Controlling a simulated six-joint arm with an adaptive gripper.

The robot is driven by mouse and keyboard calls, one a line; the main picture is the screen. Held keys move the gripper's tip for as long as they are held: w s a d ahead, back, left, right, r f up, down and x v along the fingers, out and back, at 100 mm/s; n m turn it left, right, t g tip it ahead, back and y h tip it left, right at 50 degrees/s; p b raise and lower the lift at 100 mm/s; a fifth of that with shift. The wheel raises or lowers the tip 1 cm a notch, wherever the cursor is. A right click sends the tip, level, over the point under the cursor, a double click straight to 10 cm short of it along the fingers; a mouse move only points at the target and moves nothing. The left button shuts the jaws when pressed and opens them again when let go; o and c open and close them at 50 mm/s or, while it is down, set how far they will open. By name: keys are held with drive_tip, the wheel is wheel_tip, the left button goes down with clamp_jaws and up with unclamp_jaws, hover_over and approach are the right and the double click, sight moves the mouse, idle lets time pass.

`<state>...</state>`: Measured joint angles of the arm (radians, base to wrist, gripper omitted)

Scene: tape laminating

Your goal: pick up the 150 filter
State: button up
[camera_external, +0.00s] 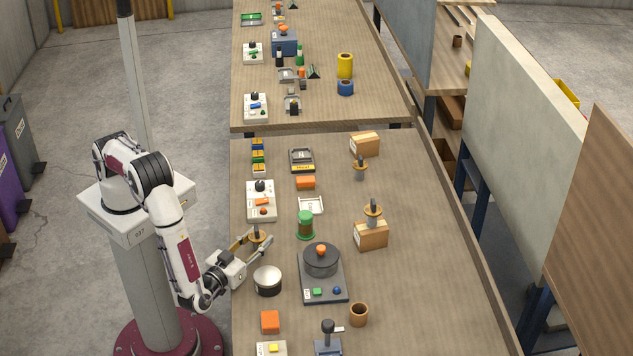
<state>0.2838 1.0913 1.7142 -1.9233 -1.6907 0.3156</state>
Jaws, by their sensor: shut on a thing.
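My gripper (256,240) is at the left edge of the near table. It is shut on a brass-coloured round piece with a dark upright handle, which I take as the filter (257,236). Its number is too small to read. It looks upright between the fingers; I cannot tell whether it touches the table. Two similar brass pieces with handles show further right: one piece (373,210) on a tan box (371,236), the other (360,166) by another tan box (365,144).
The table's right side is mostly clear.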

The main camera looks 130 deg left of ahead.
drive_tip(key=shift+r, duration=4.7)
